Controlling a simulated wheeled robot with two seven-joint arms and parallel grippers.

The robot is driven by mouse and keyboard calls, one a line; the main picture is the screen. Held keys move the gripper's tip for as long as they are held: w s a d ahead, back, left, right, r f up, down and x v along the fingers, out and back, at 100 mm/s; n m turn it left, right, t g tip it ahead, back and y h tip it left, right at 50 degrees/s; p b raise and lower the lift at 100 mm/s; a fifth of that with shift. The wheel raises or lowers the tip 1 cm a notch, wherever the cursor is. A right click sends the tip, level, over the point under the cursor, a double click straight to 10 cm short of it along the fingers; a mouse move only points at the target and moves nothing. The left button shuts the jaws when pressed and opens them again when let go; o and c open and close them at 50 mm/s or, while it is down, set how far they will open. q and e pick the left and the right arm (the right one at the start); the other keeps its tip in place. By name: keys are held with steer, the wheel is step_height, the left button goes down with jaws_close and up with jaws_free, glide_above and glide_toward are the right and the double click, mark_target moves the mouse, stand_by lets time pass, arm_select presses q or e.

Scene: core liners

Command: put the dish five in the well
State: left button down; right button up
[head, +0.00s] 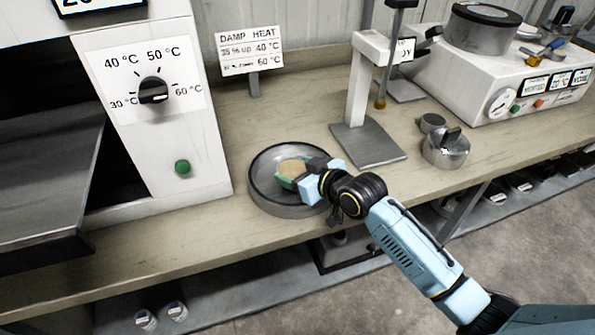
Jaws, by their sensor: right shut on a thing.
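My right gripper (300,179) is over the round grey dish-like well (262,194) on the bench. It is shut on a small tan, round-topped piece (291,168), which appears to be the dish five. The piece is inside the well's rim as seen from above. I cannot tell whether it touches the well's floor. No number shows on it, and its right side is hidden by the jaws. My left gripper is not in view.
A white oven panel (150,110) with a dial stands left of the well. A metal stand (369,142), a steel knobbed weight (446,150) and a white instrument (490,75) are to the right. A damp heat sign (250,50) stands behind. The bench front (200,240) is clear.

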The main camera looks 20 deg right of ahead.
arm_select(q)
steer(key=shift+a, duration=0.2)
arm_select(e)
steer(key=o, duration=1.1)
steer(key=shift+f, duration=0.1)
steer(key=shift+c, duration=0.2)
steer(key=p+v, duration=0.2)
steer(key=v, duration=0.8)
steer(key=shift+s+d+r, duration=0.2)
steer(key=shift+s+r, duration=0.05)
steer(key=shift+r, duration=0.05)
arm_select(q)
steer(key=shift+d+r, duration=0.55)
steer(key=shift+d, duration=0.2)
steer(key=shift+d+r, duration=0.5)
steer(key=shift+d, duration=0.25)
arm_select(e)
steer(key=shift+s+d+r, duration=0.25)
steer(key=shift+s, duration=0.3)
